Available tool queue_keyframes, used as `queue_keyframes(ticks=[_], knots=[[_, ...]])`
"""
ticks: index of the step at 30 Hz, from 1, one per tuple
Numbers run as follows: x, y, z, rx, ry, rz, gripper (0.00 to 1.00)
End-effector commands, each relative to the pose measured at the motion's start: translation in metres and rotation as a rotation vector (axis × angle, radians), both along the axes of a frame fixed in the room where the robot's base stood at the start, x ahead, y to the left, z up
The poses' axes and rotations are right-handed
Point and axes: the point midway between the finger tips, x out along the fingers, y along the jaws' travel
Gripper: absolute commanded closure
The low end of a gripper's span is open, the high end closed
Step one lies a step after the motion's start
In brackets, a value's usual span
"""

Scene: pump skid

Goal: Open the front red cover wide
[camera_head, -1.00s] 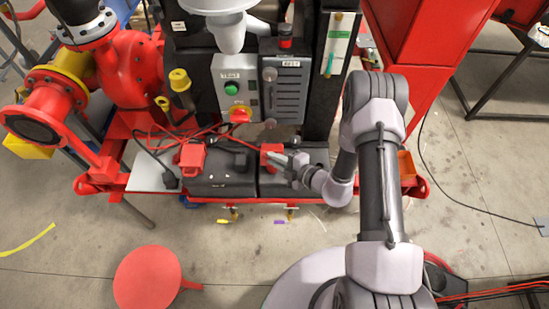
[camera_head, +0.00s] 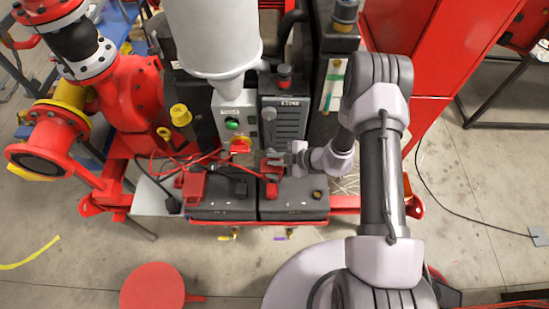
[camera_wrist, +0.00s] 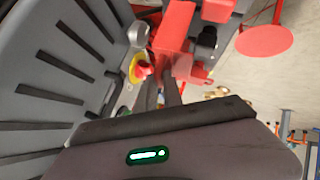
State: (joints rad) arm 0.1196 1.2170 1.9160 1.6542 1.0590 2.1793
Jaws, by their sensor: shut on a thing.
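A red cover (camera_head: 270,167) sits on the right-hand dark battery box (camera_head: 293,206), below the louvred grey box. My gripper (camera_head: 282,165) reaches it from the right and is shut on it. A smaller red part (camera_head: 271,190) shows just below, on the battery box. In the wrist view the red cover (camera_wrist: 174,38) is at upper centre, beyond the dark fingers, which partly hide it. The exact grip point and the cover's angle are hard to tell. Another red cover (camera_head: 193,186) is on the left-hand battery box (camera_head: 221,206).
A control box with a green button (camera_head: 232,125) and red-yellow switch (camera_head: 240,146) stands just behind. The louvred grey box (camera_head: 284,120) is close behind my gripper. Red cables (camera_head: 185,160) run on the left. A round red disc (camera_head: 153,287) is in front; nearby floor is open.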

Motion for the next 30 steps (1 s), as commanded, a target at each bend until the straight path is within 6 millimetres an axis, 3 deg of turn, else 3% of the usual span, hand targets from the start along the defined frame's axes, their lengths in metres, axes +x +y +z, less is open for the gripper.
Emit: queue_keyframes(ticks=[23, 24, 27, 30], knots=[[0.0044, 0.0002, 0.0028, 0.003, -0.003, -0.003, 1.0], [0.0044, 0.0003, 0.0028, 0.004, -0.003, -0.003, 0.85], [0.0041, 0.0002, 0.0026, 0.002, -0.003, -0.002, 0.68], [0.0038, 0.0002, 0.0024, 0.002, -0.002, -0.001, 0.68]])
